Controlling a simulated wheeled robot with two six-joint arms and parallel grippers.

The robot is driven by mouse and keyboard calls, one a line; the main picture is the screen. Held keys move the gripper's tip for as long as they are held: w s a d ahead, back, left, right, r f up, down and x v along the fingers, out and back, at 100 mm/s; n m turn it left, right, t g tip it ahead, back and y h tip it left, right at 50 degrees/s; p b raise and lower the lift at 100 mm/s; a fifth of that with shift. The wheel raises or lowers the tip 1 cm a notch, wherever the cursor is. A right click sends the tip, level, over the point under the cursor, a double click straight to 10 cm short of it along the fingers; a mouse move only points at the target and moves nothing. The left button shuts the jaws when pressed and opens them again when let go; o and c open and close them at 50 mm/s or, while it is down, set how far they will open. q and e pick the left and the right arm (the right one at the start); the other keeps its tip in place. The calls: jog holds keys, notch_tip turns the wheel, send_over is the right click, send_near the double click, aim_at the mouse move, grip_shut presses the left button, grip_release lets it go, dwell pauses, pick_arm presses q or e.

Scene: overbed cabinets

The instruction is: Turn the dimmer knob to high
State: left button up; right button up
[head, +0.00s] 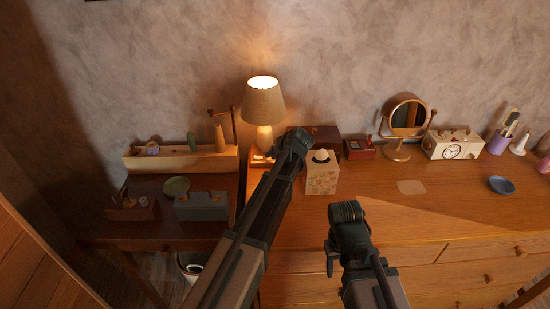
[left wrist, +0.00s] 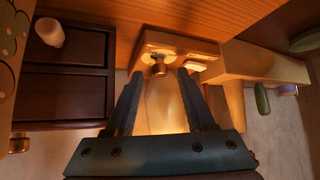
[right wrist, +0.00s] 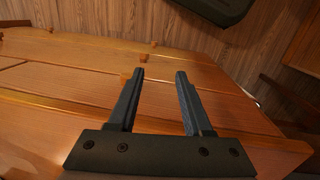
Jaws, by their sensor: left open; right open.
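The lit lamp (head: 263,103) stands on a small wooden box (head: 258,160) at the back. The knob's setting cannot be read. My right gripper (right wrist: 160,75) is open and empty near the dresser's front edge.
A tissue box (head: 321,175) stands close right of my left gripper, with a dark wooden box (head: 325,135) behind. The dresser's middle is mostly clear.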

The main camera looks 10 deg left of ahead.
pick_arm(q)
jog(key=shift+a+f, duration=0.1)
grip_shut()
dwell(0.3)
